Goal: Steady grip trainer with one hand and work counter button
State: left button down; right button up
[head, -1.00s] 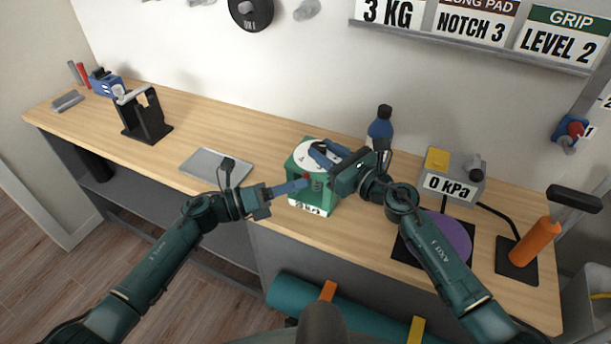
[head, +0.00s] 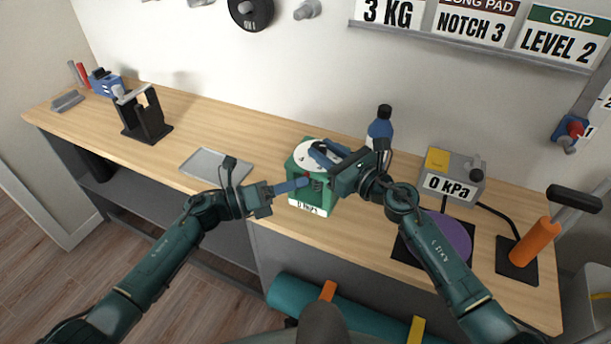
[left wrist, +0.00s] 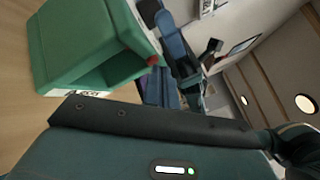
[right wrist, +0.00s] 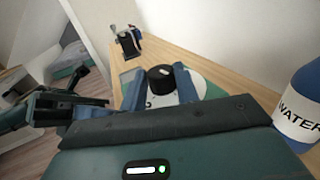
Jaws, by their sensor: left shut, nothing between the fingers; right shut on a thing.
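The grip trainer (head: 314,200) is a green box on the desk with a white dial on top, a red button (head: 306,175) and a white label low on its front. It also shows in the left wrist view (left wrist: 75,40), with its red button (left wrist: 153,60) at a corner. My right gripper (head: 318,152) is shut on the black knob (right wrist: 160,78) on the dial, one blue finger on each side. My left gripper (head: 306,182) is shut and empty, its fingertips at the front near the red button. I cannot tell whether they touch it.
A water bottle (head: 380,130) stands just behind my right gripper. A grey gauge box (head: 453,177) reading 0 kPa and a purple disc (head: 448,237) are to the right. A grey tray (head: 215,168) and a black stand (head: 146,118) are to the left.

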pick_arm(q)
jog(key=shift+s+a, duration=0.3)
jog(key=shift+s, duration=0.35)
jog(key=s, duration=0.1)
jog(key=s+a, duration=0.1)
jog(key=s, duration=0.1)
jog(key=s+a, duration=0.1)
jog(key=shift+s, duration=0.3)
dwell(0.5)
pick_arm(e)
jog(key=o, duration=1.2)
